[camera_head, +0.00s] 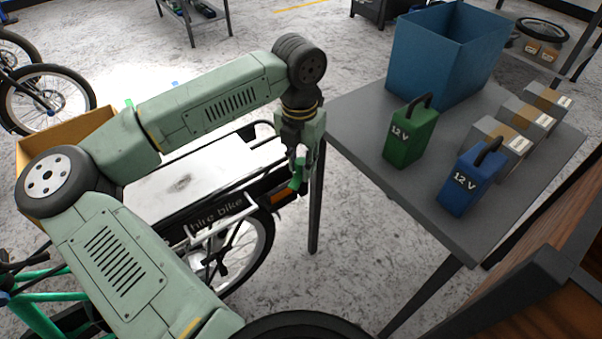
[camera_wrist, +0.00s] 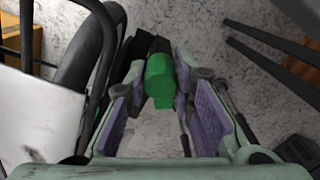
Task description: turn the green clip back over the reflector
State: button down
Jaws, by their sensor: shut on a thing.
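My gripper (camera_head: 305,168) points down at the rear end of the hire bike's carrier. It is shut on the green clip (camera_head: 297,181), which hangs between the fingers at the end of the black rack. An orange reflector (camera_head: 286,196) shows just below and left of the clip, on the bike's dark rear end. The clip appears beside and above the reflector, with the reflector's face in view. In the wrist view the green clip (camera_wrist: 159,80) sits between the purple finger pads; I cannot make out the reflector there.
A grey table (camera_head: 366,143) stands close to the right, carrying a green battery (camera_head: 408,140), a blue battery (camera_head: 470,183), a blue bin (camera_head: 440,55) and boxes. The bike's white carrier plate (camera_head: 165,190) lies left of my gripper. A narrow floor gap separates bike and table.

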aim_at(298, 161)
jog(key=m+b, duration=0.4)
jog(key=m, duration=0.1)
jog(key=shift+f+m, duration=0.15)
jog(key=shift+m, duration=0.15)
jog(key=c, duration=2.4)
grip_release()
jog(key=shift+m+b, duration=0.9)
jog(key=shift+m, duration=1.4)
jog(key=c, duration=2.4)
grip_release()
jog(key=shift+w+a+r, duration=0.1)
jog(key=shift+a+r, duration=0.05)
jog(key=shift+r, duration=0.05)
jog(key=c, duration=1.4)
grip_release()
jog(key=shift+a, duration=0.15)
jog(key=shift+o, duration=0.2)
jog(key=shift+r, duration=0.5)
notch_tip(298, 161, up, 11)
